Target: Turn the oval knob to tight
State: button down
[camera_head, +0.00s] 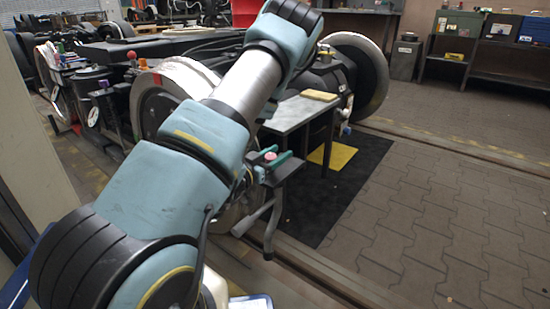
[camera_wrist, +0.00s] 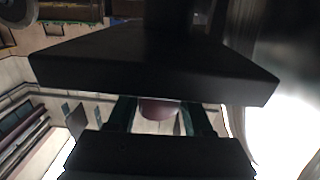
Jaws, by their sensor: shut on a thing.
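The oval knob (camera_head: 270,156) shows as a small pink, rounded piece in the head view, in front of the small table. It also shows in the wrist view (camera_wrist: 158,109), partly hidden by dark plates above and below. My gripper (camera_head: 269,159) has green fingers on either side of the knob and is shut on it. In the wrist view the fingers of my gripper (camera_wrist: 160,117) stand left and right of the pink piece. The knob's setting and any marks on it cannot be made out.
A grey table (camera_head: 300,112) with a tan block (camera_head: 320,95) stands just behind. Large wheels (camera_head: 368,75) and dark bogie parts fill the left and back. A black mat (camera_head: 345,185) lies on the right, with open paved floor (camera_head: 455,215) beyond it.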

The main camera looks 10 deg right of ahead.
jog(key=m+g+h, duration=0.2)
jog(key=g, duration=0.1)
jog(key=shift+s+d+m+g, duration=0.2)
jog(key=shift+m+g, duration=0.1)
jog(key=shift+m, duration=0.1)
jog(key=shift+s+d+m+g+h+p, duration=0.15)
jog(key=shift+m+g+h+p, duration=0.25)
jog(key=shift+m+g, duration=0.4)
jog(key=shift+s+m+g+h+p, duration=0.2)
jog(key=shift+m+g+h+p, duration=0.25)
jog(key=shift+g, duration=0.6)
jog(key=shift+s+d+m+g+h+p, duration=0.1)
jog(key=shift+s+m+g+h+p, duration=0.2)
jog(key=shift+m+g, duration=0.55)
jog(key=shift+w, duration=0.1)
jog(key=shift+c, duration=1.5)
grip_release()
notch_tip(320, 180, up, 10)
jog(key=p, duration=0.3)
jog(key=shift+p, duration=0.4)
